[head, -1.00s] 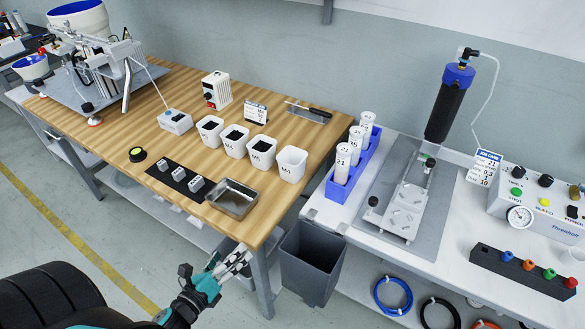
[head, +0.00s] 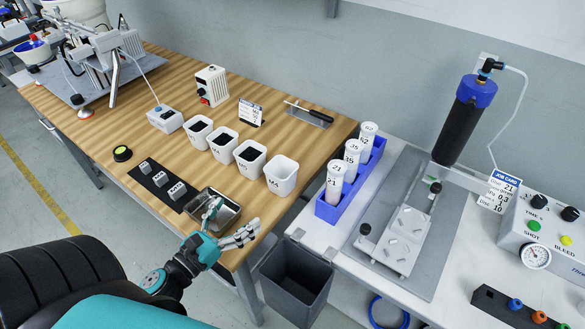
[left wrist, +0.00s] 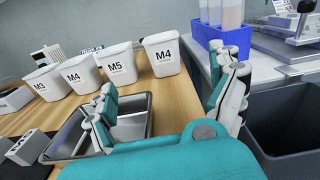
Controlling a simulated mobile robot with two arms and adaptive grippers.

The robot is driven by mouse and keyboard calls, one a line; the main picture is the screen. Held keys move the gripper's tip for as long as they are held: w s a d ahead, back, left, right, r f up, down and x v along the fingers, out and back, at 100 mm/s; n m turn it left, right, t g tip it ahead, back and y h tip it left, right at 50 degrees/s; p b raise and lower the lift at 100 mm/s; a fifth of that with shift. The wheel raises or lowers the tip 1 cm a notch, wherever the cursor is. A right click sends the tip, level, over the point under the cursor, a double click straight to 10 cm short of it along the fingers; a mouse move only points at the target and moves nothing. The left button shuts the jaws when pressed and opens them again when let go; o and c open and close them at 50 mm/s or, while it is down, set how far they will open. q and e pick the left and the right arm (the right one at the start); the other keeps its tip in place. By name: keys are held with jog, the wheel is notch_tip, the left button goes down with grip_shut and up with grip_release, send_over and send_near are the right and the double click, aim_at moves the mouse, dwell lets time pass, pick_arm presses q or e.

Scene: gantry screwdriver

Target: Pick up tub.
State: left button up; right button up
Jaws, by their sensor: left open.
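Several white tubs stand in a row on the wooden bench. The rightmost tub (head: 281,179) looks empty in the head view; in the left wrist view it is labelled M4 (left wrist: 162,60). The tub beside it (head: 249,160), labelled M5 in the left wrist view (left wrist: 119,66), holds dark contents, as do the two farther left (head: 222,147) (head: 197,134). My left gripper (head: 232,221) is open and empty over the bench's front edge by the metal tray, in front of the tubs and apart from them. My right gripper is not in view.
A shallow metal tray (head: 228,222) sits close to my left gripper. A black strip with grey blocks (head: 160,180) lies left of it. A blue rack (head: 326,212) with white cylinders stands right of the tubs. A grey bin (head: 295,285) is below the bench edge.

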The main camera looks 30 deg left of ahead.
pick_arm(q)
jog(key=w, duration=0.2)
jog(key=shift+w+d+r+p, duration=0.15)
jog(key=shift+w+p, duration=0.15)
jog(key=shift+p, duration=0.05)
jog(key=p, duration=0.2)
send_near(288, 165)
jog(key=shift+w+r, duration=0.35)
jog(key=shift+w, duration=0.75)
jog(key=w+p, duration=0.1)
jog(key=w, duration=0.3)
jog(key=shift+w+d+f+p, duration=0.15)
jog(key=shift+w+d+p, duration=0.1)
jog(key=shift+p, duration=0.1)
jog(key=shift+w+f, duration=0.1)
jog(key=shift+w, duration=0.1)
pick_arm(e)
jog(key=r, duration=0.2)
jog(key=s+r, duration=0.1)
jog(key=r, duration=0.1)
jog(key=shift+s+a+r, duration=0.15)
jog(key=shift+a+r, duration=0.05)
pick_arm(q)
jog(key=shift+c, duration=0.4)
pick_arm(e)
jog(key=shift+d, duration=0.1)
pick_arm(q)
jog(key=c, duration=1)
